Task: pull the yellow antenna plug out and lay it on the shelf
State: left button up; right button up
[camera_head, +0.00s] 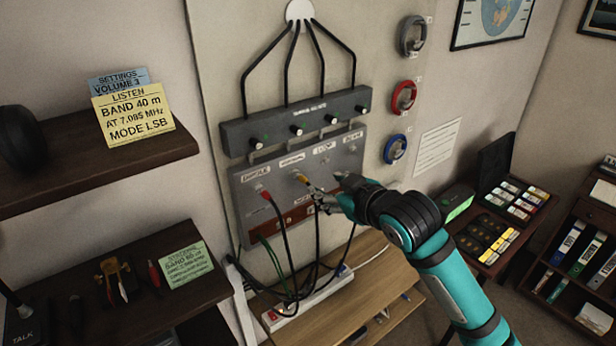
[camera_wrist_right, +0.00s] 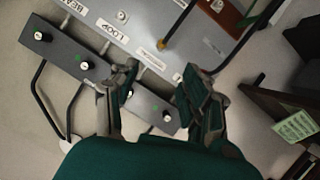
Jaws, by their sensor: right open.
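The yellow antenna plug (camera_head: 302,178) sits in the grey wall panel (camera_head: 245,215), with a black cable hanging from it. It also shows in the right wrist view (camera_wrist_right: 162,44), just beyond and between my fingers. My right gripper (camera_head: 322,196) is open and empty, close to the panel, just right of and below the plug. In the right wrist view its two fingers (camera_wrist_right: 160,78) stand wide apart, with nothing between them. The lower dark shelf (camera_head: 210,290) is at the left, the upper dark shelf (camera_head: 165,150) above it. My left gripper is out of view.
A red plug (camera_head: 265,194) with a black cable is left of the yellow one. Cables hang to a white power strip (camera_head: 310,297) on the wooden bench (camera_head: 375,275). Pliers (camera_head: 116,276) and a green note (camera_head: 186,265) occupy the lower shelf. A knob bar (camera_head: 315,120) is above the panel.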

aim_at(300, 176)
jog(key=x, duration=1.2)
jog(key=shift+w+a+f, duration=0.1)
jog(key=shift+w+a, duration=0.15)
jog(key=shift+a, duration=0.05)
jog(key=shift+w+a+f, duration=0.2)
jog(key=shift+w+a, duration=0.05)
jog(key=shift+w, duration=0.15)
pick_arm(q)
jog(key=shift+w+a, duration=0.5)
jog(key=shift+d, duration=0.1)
pick_arm(e)
jog(key=shift+c, duration=0.5)
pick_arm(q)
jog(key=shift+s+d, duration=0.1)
pick_arm(e)
grip_shut()
